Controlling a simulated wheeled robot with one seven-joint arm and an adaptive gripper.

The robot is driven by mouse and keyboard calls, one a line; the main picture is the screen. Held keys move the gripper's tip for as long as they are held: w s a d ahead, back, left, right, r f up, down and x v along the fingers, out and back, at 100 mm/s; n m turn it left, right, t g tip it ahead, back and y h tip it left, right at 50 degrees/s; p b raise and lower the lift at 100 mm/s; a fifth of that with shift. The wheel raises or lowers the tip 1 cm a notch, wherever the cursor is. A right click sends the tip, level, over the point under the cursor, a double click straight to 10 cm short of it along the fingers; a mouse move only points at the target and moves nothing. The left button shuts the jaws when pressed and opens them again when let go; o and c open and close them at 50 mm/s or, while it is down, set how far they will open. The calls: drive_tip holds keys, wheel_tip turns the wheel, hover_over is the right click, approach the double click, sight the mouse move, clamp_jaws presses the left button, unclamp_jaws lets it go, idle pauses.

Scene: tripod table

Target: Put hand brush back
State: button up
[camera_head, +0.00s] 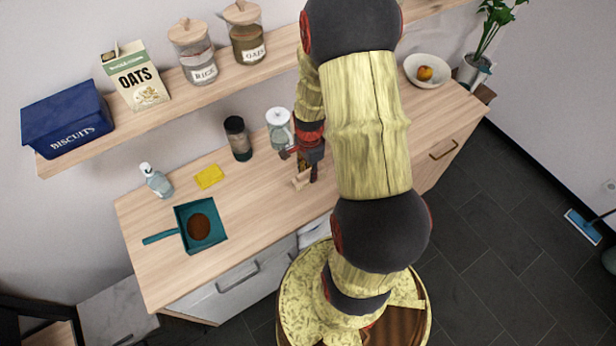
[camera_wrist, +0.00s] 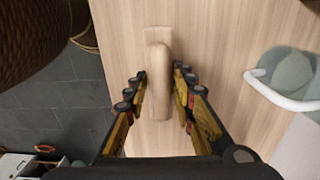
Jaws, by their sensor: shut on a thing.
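The hand brush is a pale wooden piece; its rounded handle (camera_wrist: 160,75) stands between my two fingers in the wrist view. In the head view the brush (camera_head: 301,181) shows as a small light-wood shape under my gripper (camera_head: 306,166), low over the wooden counter. My gripper (camera_wrist: 160,88) is shut on the brush. Bristles are not visible, and I cannot tell whether the brush touches the counter. A teal dustpan (camera_head: 185,218) with a round brown patch in it lies on the counter at the left, well apart from my gripper.
A clear jug with a white lid (camera_head: 279,128) and a dark-topped jar (camera_head: 238,138) stand behind my gripper. The wall shelf (camera_head: 125,126) holds several containers. Counter between dustpan and gripper is clear.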

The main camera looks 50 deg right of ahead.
sight(308, 177)
drive_tip(key=shift+w+d+f, duration=0.1)
drive_tip(key=shift+w+f, duration=0.25)
drive_tip(key=shift+f, duration=1.55)
drive_tip(key=shift+f+b, duration=0.2)
drive_tip(key=shift+b, duration=0.2)
drive_tip(key=o, duration=1)
drive_tip(key=shift+r, duration=0.15)
